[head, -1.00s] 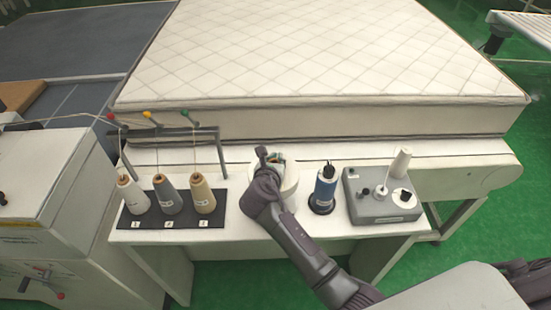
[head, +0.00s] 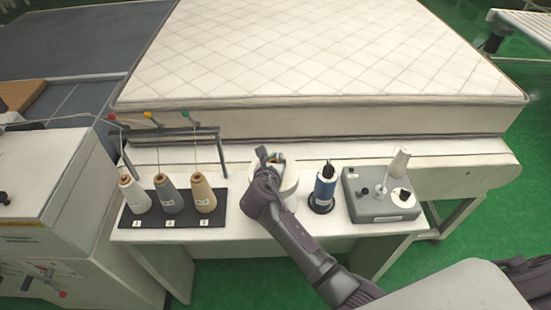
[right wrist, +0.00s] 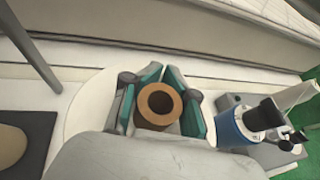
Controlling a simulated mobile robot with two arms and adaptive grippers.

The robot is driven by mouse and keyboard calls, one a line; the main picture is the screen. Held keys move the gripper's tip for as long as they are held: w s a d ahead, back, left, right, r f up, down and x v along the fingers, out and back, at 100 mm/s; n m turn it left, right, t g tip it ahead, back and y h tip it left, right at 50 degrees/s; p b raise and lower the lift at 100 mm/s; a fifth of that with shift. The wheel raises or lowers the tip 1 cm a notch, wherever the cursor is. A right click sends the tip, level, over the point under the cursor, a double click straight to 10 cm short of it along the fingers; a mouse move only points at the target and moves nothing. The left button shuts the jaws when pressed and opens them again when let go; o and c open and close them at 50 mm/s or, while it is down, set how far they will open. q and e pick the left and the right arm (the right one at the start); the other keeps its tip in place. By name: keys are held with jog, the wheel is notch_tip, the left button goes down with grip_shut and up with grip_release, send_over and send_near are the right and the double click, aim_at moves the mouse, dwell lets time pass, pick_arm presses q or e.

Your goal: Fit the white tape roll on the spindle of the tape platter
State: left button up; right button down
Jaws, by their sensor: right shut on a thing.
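My right gripper (head: 272,160) points down at the middle of the table. In the right wrist view its teal-padded fingers (right wrist: 162,100) are shut on the brown ring-shaped core (right wrist: 143,104) of the tape roll, one finger on each side. A broad white disc (right wrist: 84,108) lies around and below the core; it also shows in the head view (head: 290,185). I cannot tell how much of this white is the roll and how much is the platter. The core's hole looks dark, and no spindle shows. The gripper and wrist hide part of the disc. My left gripper is out of view.
Right of the disc stand a blue spool (head: 325,188) and a grey box (head: 379,212) with a white cone. To the left, several thread cones stand on a black mat (head: 150,217) under a rack (head: 180,131). The mattress (head: 320,55) lies behind the table.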

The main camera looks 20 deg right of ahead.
jog(key=shift+r, duration=0.1)
jog(key=shift+p, duration=0.45)
jog(key=shift+p, duration=0.45)
dwell(0.3)
jog(key=shift+f+b, duration=0.5)
jog(key=shift+f, duration=0.3)
jog(key=shift+r, duration=0.1)
jog(key=shift+r+p, duration=0.2)
jog(key=shift+p, duration=0.35)
jog(key=shift+f+b, duration=0.45)
jog(key=shift+f, duration=0.2)
dwell(1.3)
jog(key=shift+f+b, duration=0.3)
jog(key=shift+f, duration=0.25)
